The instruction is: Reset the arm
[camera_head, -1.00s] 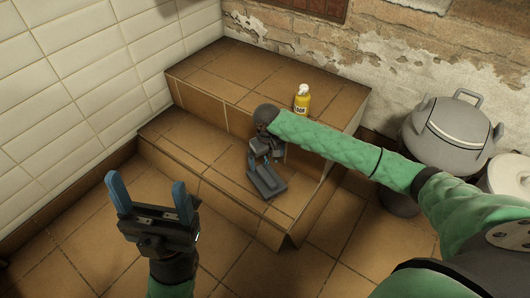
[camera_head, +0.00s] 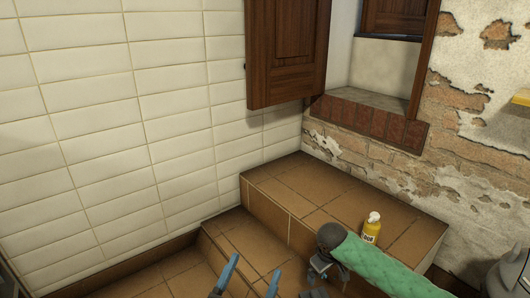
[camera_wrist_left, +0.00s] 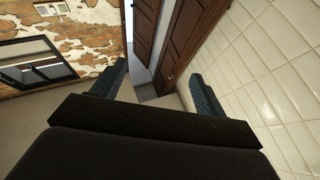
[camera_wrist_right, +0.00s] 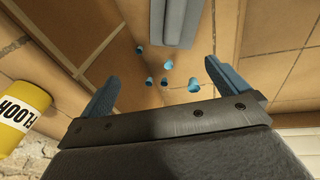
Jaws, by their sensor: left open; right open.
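My left gripper (camera_head: 255,264) shows at the bottom of the head view, its two blue fingers spread and nothing between them. In the left wrist view its fingers (camera_wrist_left: 155,84) are apart and empty, facing a wall and a wooden shutter. My right arm, in a green quilted sleeve, comes in from the right in the head view. Its gripper (camera_head: 318,292) is partly cut off by the lower edge. In the right wrist view the right gripper (camera_wrist_right: 163,82) is open above brown tiles, with several small blue cylinders (camera_wrist_right: 166,82) visible between its fingers.
A yellow bottle (camera_head: 371,229) stands on the upper tiled step (camera_head: 283,180), near my right arm; its label reads FLOOR in the right wrist view (camera_wrist_right: 20,112). A grey-blue object (camera_wrist_right: 174,24) shows there too. White tiled wall left; brown shutter (camera_head: 288,50) and window recess behind.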

